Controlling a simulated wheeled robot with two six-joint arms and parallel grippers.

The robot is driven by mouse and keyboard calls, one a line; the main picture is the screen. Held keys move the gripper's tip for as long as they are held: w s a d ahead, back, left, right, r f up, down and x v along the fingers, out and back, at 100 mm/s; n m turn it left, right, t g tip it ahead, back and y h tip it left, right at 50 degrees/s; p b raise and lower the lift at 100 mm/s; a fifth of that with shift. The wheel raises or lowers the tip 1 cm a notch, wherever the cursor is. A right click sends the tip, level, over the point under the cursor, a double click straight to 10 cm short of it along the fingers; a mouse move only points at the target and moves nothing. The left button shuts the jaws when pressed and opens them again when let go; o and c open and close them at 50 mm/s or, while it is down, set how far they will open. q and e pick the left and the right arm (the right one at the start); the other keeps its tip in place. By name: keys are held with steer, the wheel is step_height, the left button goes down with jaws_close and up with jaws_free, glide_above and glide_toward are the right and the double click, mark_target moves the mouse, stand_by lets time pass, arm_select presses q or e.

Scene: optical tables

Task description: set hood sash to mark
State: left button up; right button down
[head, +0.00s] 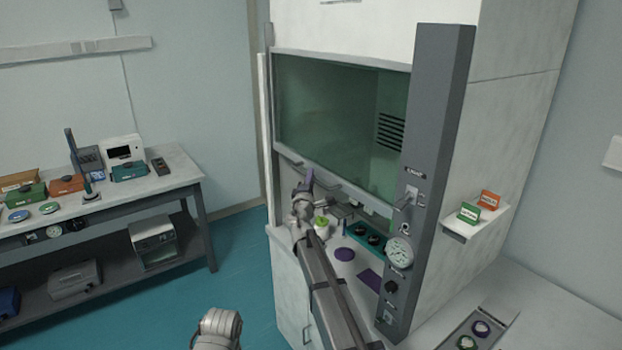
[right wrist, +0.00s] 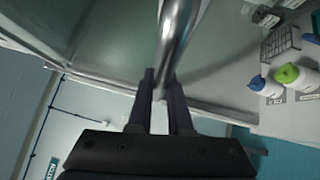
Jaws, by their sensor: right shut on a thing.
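The fume hood sash (head: 325,105) is a greenish glass pane in a grey frame, partly raised, with an open gap between its lower edge and the work surface. A metal handle bar runs along its lower edge, and it shows large in the right wrist view (right wrist: 178,35). My right gripper (head: 308,178) is at the left part of that lower edge. In the right wrist view its two dark fingers (right wrist: 160,88) are closed on the bar. The fingers hide part of the bar. I cannot make out the sash mark.
The grey hood post (head: 428,150) carries switches, a dial gauge (head: 399,251) and knobs. Inside the hood are bottles, including a green-capped one (right wrist: 288,74), and a wire rack (right wrist: 281,40). A side bench (head: 180,166) with instruments stands left; open floor (head: 245,262) lies between.

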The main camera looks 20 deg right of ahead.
steer(key=shift+r, duration=0.55)
arm_select(q)
steer(key=shift+r, duration=0.5)
arm_select(e)
steer(key=c, duration=1.1)
jaws_free()
steer(key=shift+c, duration=0.2)
arm_select(q)
steer(key=shift+f+b, duration=0.4)
steer(key=shift+f, duration=0.15)
arm_select(e)
steer(key=v, duration=0.8)
